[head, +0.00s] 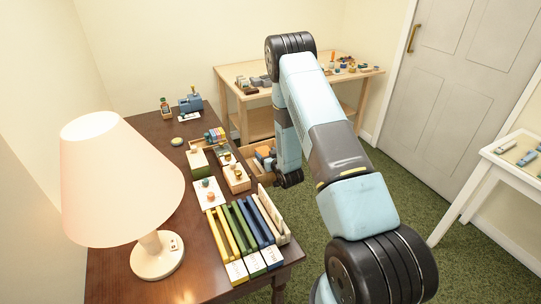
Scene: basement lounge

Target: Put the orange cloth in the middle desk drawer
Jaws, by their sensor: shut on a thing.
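A light wooden drawer (258,179) stands open at the right side of the dark brown desk (126,255), with small grey-blue and brown things inside. I cannot tell which drawer of the desk it is. My gripper (288,179) is low beside the drawer's right end, at the bottom of my downward forearm. It is small and dark here, and its fingertips are hard to make out. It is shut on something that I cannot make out.
A cream lamp (120,180) stands on the desk's near left. Colored folders in a rack (283,228), small boxes and a blue device (190,101) crowd the desktop. A wooden table (226,90) stands behind, a white table (498,152) at right. Green carpet (420,180) is open between.

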